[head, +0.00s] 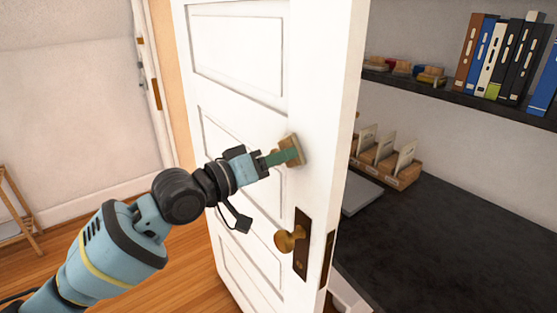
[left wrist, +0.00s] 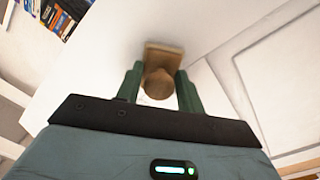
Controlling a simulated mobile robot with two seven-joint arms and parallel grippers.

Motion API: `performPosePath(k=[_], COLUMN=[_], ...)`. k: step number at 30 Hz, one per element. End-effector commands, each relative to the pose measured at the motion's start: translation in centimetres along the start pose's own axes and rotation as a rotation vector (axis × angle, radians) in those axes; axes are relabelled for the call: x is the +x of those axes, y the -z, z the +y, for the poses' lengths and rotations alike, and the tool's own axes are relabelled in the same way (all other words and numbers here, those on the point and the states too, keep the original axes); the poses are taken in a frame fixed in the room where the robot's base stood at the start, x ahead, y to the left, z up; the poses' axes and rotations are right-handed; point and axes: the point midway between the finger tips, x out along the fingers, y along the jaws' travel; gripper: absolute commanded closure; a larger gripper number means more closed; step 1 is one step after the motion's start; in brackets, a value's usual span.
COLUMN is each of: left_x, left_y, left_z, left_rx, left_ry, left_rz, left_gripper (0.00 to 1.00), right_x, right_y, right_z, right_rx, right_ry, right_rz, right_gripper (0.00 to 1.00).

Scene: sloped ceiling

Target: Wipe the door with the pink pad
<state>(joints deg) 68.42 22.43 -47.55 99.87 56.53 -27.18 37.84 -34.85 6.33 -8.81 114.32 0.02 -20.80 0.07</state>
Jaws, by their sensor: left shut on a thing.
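The white panelled door (head: 320,110) stands open in the middle of the head view. It has a brass knob (head: 288,240) on a dark plate. My left gripper (head: 283,157) is in front of the door's upper middle, near its right edge, above the knob. Its green fingers are shut on the round grip of a pad (head: 293,148). The pad looks tan-brown rather than pink, with a square base; it also shows in the left wrist view (left wrist: 165,54). The pad lies at the door face; whether it touches is hard to tell. My right gripper is out of view.
Right of the door is a dark counter (head: 455,235) with wooden card boxes (head: 400,172) and a grey flat item (head: 360,194). A shelf (head: 460,101) above holds binders (head: 500,55). A wooden stand (head: 15,215) is at the far left. Wooden floor lies left of the door.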

Motion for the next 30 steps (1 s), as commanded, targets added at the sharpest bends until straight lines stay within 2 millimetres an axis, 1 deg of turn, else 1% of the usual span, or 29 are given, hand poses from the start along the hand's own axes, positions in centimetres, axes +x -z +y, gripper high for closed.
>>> performPosePath(k=[5, 18, 24, 30], left_x=[-0.5, -4.2, -5.7, -6.0], left_y=[0.2, 0.2, 0.2, 0.1], left_z=[0.1, 0.2, 0.2, 0.1], left_rx=[0.001, 0.003, 0.002, 0.001], left_ry=[-0.001, -0.002, -0.002, -0.002], left_rz=[0.003, 0.003, 0.003, 0.002], left_gripper=[0.81, 0.81, 0.81, 0.81], right_x=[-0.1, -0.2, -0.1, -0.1], right_y=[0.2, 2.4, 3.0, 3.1], right_z=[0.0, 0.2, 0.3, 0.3], right_rx=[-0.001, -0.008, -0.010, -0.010], right_ry=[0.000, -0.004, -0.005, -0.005], right_rz=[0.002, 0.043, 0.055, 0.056], right_gripper=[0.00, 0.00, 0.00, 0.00])
